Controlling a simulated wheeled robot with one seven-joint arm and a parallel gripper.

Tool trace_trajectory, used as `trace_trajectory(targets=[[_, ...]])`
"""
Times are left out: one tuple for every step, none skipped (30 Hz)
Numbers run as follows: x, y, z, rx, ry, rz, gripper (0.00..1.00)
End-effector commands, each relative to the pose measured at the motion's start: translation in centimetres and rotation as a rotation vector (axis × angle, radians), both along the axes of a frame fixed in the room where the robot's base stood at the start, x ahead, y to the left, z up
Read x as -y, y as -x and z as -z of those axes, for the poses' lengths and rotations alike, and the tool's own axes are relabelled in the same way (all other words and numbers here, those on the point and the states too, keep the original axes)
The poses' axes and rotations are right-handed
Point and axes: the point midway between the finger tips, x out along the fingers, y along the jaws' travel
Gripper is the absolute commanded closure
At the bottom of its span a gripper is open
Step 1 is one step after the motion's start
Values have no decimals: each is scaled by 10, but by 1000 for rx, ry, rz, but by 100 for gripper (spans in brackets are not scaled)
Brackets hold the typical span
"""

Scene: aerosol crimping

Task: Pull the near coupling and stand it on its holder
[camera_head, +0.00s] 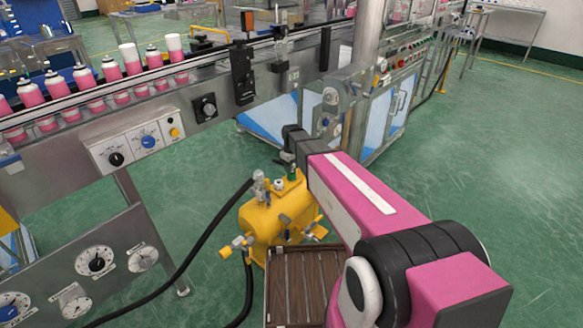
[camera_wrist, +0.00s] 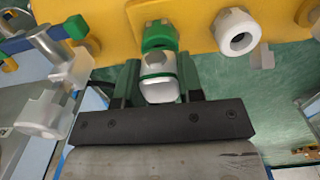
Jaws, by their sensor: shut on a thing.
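My gripper (camera_wrist: 160,92) is shut on a silver coupling (camera_wrist: 160,88) in the wrist view, one finger on each side. The coupling lies against a green collar (camera_wrist: 159,37) on the yellow body (camera_wrist: 95,17); I cannot tell whether the two are joined. In the head view my gripper (camera_head: 289,157) is above the yellow tank (camera_head: 275,215), beside its top fittings, and its fingertips are hard to make out. A green fitting (camera_head: 292,173) shows just below it. I cannot pick out the holder for certain.
A white ring-shaped port (camera_wrist: 238,32) is right of the collar, and a metal valve fitting (camera_wrist: 50,95) is at left. Black hoses (camera_head: 205,235) run from the tank. A slatted brown platform (camera_head: 300,285) is in front. The conveyor (camera_head: 215,80) stands behind.

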Motion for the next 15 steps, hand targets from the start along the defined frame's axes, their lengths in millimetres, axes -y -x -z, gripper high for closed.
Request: trace_trajectory(targets=[[0, 0, 0, 0, 0, 0, 100], [0, 0, 0, 0, 0, 0, 100], [0, 0, 0, 0, 0, 0, 100], [0, 0, 0, 0, 0, 0, 100], [0, 0, 0, 0, 0, 0, 100], [0, 0, 0, 0, 0, 0, 100], [0, 0, 0, 0, 0, 0, 100], [0, 0, 1, 0, 0, 0, 100], [0, 0, 1, 0, 0, 0, 100], [0, 0, 2, 0, 0, 0, 100], [0, 0, 2, 0, 0, 0, 100], [0, 0, 3, 0, 0, 0, 100], [0, 0, 3, 0, 0, 0, 100], [0, 0, 4, 0, 0, 0, 100], [0, 0, 4, 0, 0, 0, 100]])
